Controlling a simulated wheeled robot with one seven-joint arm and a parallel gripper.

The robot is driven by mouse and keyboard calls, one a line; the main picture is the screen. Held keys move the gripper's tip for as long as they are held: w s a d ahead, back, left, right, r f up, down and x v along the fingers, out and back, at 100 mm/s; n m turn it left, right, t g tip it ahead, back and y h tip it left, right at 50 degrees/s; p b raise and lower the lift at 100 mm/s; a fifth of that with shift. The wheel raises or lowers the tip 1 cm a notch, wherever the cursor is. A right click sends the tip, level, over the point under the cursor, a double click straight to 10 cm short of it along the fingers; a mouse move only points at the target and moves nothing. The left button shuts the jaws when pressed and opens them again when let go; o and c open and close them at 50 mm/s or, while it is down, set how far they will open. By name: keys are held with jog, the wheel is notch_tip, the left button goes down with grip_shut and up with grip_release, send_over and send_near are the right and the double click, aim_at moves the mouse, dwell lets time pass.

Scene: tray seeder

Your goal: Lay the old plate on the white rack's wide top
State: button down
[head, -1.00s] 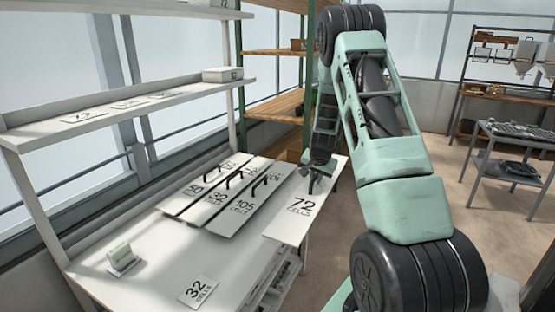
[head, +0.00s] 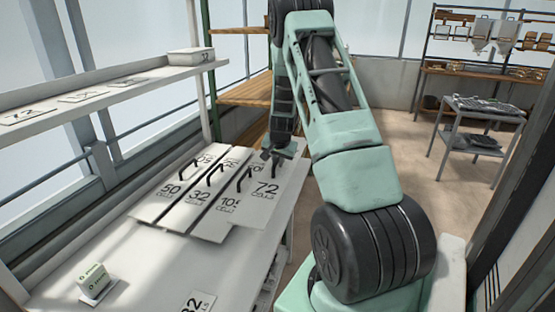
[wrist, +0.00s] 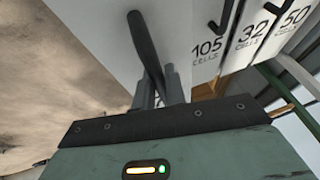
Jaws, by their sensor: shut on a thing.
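The white plate marked 72 (head: 262,212) hangs from my gripper by its dark handle. My gripper (head: 275,160) is shut on that handle, which also shows between the fingers in the wrist view (wrist: 172,88). In the head view the plate overlaps the right side of the 105 plate (head: 208,228). I cannot tell whether it touches that plate or hovers above it. The white rack's wide top (head: 150,262) lies below and has bare room in front of the plates. My arm hides part of the far end.
Plates marked 50 (head: 153,203) and 32 (head: 188,212) lie side by side with the 105 plate, handles up. A white upper shelf (head: 105,90) runs along the left.

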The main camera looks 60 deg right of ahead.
jog(key=shift+f+b, duration=2.65)
jog(key=shift+f, duration=1.45)
jog(key=shift+f, duration=0.35)
jog(key=c, duration=1.4)
grip_release()
jog(key=shift+o, duration=0.2)
jog(key=b+v, duration=0.1)
jog(key=v, duration=1.6)
jog(key=shift+s, duration=0.2)
jog(key=shift+r, duration=0.15)
